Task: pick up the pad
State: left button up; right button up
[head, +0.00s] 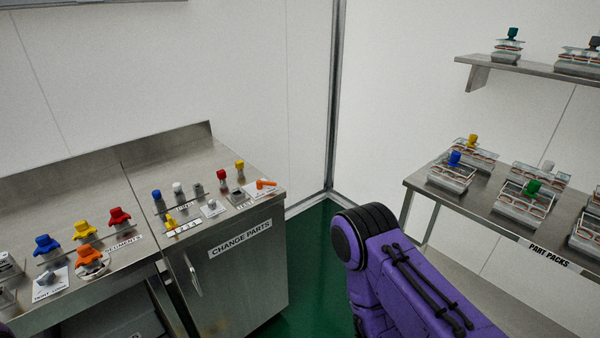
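I cannot tell which small item is the pad. The steel bench (145,205) at the left bears several coloured-knob parts: blue (47,246), yellow (85,230), red (119,216) and orange (90,257). A grey piece sits on a white labelled card (50,284) near the front edge. My purple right arm shows at the lower right, but its gripper is out of view. My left gripper is also out of view.
A cabinet marked CHANGE PARTS (240,270) fills the bench's right end. A steel table marked PART PACKS (485,205) holds several knobbed packs at the right. A wall shelf (530,68) holds more. Green floor (308,260) lies open between bench and table.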

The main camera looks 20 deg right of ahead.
aim_at(239, 164)
jog(key=u, duration=1.25)
jog(key=k, duration=0.1)
jog(key=z, duration=2.8)
jog(key=i, duration=0.8)
jog(key=u, duration=0.5)
jog(key=i, duration=0.6)
jog(key=u, duration=0.65)
